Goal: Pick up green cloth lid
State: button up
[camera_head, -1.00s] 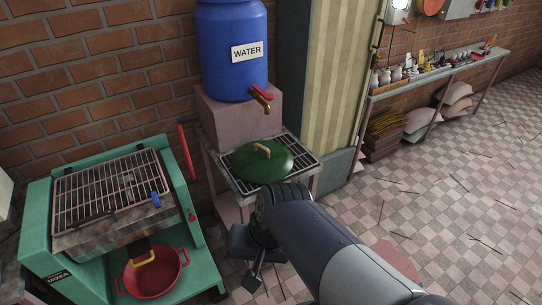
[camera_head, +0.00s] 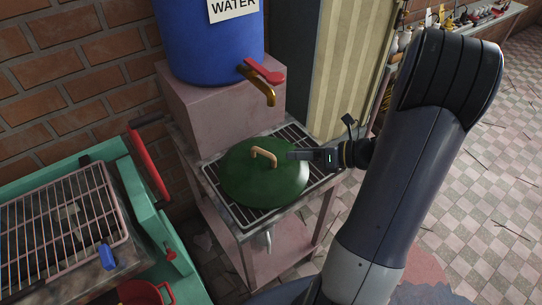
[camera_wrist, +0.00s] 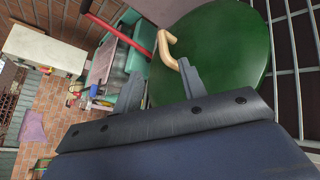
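The green lid (camera_head: 240,185) is a round dome with a tan arched handle (camera_head: 264,155) on top. It lies on a metal grate under the water tap. In the wrist view the lid (camera_wrist: 215,50) fills the upper right and its handle (camera_wrist: 168,45) stands near the fingertips. My gripper (camera_head: 291,155) reaches in from the right, just right of the handle in the head view. In the wrist view my gripper (camera_wrist: 160,78) is open, with a gap between its two fingers. The handle is not gripped; whether a finger touches it, I cannot tell.
A blue water barrel (camera_head: 208,45) stands on a pink block (camera_head: 215,112) behind the lid, its tap (camera_head: 262,82) overhanging the grate (camera_head: 238,220). Checkered floor (camera_head: 480,180) lies open at right.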

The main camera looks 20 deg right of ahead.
aim_at(265, 153)
jog(key=x, duration=1)
jog(key=shift+w+a+f, duration=0.1)
jog(key=shift+w+f, duration=0.15)
jog(key=shift+w, duration=0.05)
grip_shut()
dwell(0.4)
